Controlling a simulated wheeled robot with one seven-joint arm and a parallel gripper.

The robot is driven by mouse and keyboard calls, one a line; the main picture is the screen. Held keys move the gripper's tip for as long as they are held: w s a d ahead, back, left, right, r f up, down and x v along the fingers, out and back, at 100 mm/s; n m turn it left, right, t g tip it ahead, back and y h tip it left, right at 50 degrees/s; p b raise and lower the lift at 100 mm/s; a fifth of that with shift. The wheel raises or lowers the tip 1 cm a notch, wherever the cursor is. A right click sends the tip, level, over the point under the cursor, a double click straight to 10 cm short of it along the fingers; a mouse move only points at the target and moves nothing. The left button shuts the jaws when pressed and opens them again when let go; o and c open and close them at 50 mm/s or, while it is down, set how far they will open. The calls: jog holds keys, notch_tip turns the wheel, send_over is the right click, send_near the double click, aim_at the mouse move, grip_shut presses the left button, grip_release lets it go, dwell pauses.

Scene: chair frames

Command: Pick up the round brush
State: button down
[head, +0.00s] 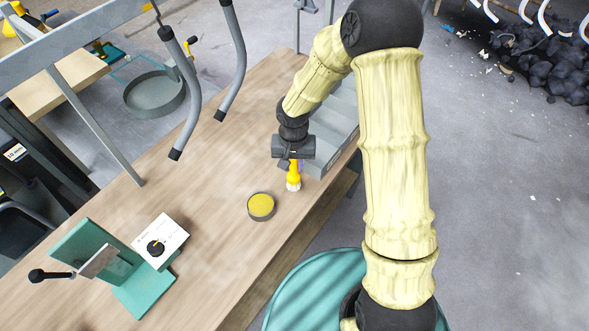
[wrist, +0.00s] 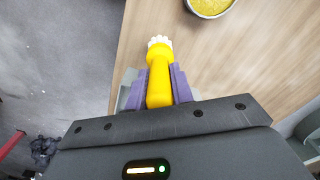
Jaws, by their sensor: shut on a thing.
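The round brush (head: 293,176) has a yellow handle and pale bristles. In the head view it hangs upright, bristles down, below my gripper (head: 293,160), near the right edge of the wooden table. In the wrist view the round brush (wrist: 159,75) lies between the two purple-grey fingers of my gripper (wrist: 160,85). The fingers are shut on its yellow handle, and the bristles point away from my gripper. I cannot tell for sure whether the bristles touch the table.
A round dark tin with yellow contents (head: 261,206) stands left of the brush. Grey bins (head: 330,140) line the table's right edge behind it. A green press (head: 120,268) and a white dial box (head: 160,242) stand at the front left. The wooden table (head: 200,160) has clear room mid-left.

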notch_tip(320, 180, up, 7)
jog(key=shift+d+r+b, duration=0.1)
jog(key=shift+b, duration=0.3)
dwell(1.9)
